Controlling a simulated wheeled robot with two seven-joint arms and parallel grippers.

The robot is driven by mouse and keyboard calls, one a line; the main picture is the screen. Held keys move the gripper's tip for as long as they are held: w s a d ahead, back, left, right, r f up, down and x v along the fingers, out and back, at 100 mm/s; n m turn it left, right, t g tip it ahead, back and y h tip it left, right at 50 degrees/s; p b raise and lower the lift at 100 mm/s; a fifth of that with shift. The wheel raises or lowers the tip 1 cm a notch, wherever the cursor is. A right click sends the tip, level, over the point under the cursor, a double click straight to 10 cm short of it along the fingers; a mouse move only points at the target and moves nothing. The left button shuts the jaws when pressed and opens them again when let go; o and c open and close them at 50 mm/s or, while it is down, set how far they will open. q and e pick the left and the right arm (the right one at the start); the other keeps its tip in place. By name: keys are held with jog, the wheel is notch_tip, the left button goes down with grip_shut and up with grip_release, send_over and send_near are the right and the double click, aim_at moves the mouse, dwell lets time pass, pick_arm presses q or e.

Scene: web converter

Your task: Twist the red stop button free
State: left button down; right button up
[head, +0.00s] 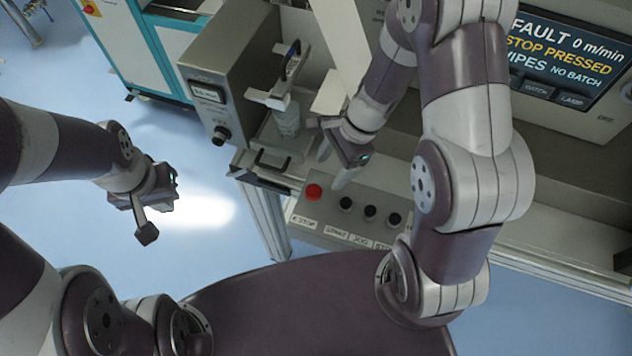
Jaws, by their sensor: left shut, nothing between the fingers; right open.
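The red stop button (313,192) sits at the left end of a grey button panel (340,230), in a row with several black buttons (370,213). My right gripper (331,168) is open and hangs just above and behind the panel, close to the red button, with nothing between its fingers. I cannot tell its exact height over the panel. My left gripper (147,228) is shut and empty, over the floor well left of the panel.
A screen (570,58) at the upper right reads FAULT and STOP PRESSED. A grey box with a small display (208,92) and a clamp-like fixture (285,80) stand behind the panel. A teal and white cabinet (135,45) stands at the upper left. Open blue floor lies around my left gripper.

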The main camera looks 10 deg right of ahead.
aim_at(314, 190)
jog(key=x, duration=0.2)
jog(key=b+x, duration=0.1)
jog(key=x, duration=0.2)
jog(key=w+x, duration=0.1)
jog(key=x, duration=0.2)
jog(key=shift+w+a+f+b, duration=0.1)
jog(key=shift+f+b, duration=0.05)
jog(key=shift+b, duration=0.15)
jog(key=shift+s+a+f, duration=0.1)
jog(key=shift+s+f, duration=0.2)
jog(key=shift+w, duration=0.1)
jog(key=shift+c, duration=1.2)
pick_arm(q)
jog(key=shift+w+a+f, duration=0.1)
jog(key=shift+w+f, duration=0.2)
jog(key=shift+f, duration=0.35)
jog(key=shift+w+a+f, duration=0.1)
jog(key=shift+w+f, duration=0.15)
jog(key=shift+f, duration=0.35)
pick_arm(e)
jog(key=c, duration=0.8)
